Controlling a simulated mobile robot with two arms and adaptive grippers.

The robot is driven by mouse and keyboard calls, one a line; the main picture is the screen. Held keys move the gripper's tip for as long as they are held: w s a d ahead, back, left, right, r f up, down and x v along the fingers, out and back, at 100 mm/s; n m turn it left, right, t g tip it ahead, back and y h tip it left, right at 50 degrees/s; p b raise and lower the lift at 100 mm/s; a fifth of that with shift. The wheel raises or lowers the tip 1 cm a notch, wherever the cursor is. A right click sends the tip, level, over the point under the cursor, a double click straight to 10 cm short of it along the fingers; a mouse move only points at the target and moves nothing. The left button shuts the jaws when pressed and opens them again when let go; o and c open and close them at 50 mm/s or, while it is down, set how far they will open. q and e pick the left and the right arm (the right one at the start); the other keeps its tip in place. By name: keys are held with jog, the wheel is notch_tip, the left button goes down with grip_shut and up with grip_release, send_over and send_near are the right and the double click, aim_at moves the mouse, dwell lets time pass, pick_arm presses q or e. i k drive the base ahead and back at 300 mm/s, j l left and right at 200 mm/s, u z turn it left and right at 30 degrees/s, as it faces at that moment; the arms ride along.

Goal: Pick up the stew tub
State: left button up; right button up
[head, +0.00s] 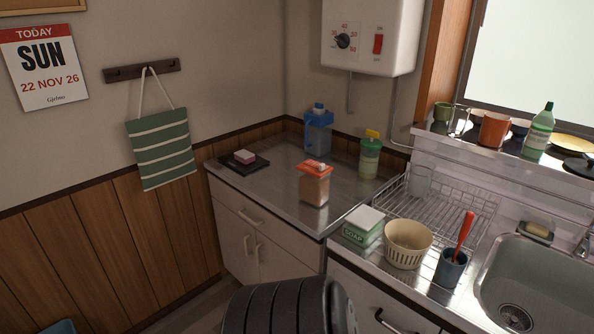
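Three tubs stand on the steel counter, and I can read no label that says which is the stew tub. The tub with the orange-red lid (315,186) has brownish contents and stands near the counter's front edge. The blue tub (318,132) stands behind it, towards the wall corner. The tub with the green lid (369,160) has pale green contents and a yellow piece on top, and stands at the right by the wall. All three are upright. Neither of my grippers is in view.
A dark tray (238,164) with a small block lies at the counter's left. A wire dish rack (450,207), soap box (363,226), cream basket (407,244) and blue cup with a red-handled utensil (450,268) are on the right, beside the sink (540,290). Bare counter surrounds the orange-lidded tub.

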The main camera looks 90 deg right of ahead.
aim_at(313, 184)
jog(key=k+j+z, duration=0.1)
jog(key=z, duration=2.75)
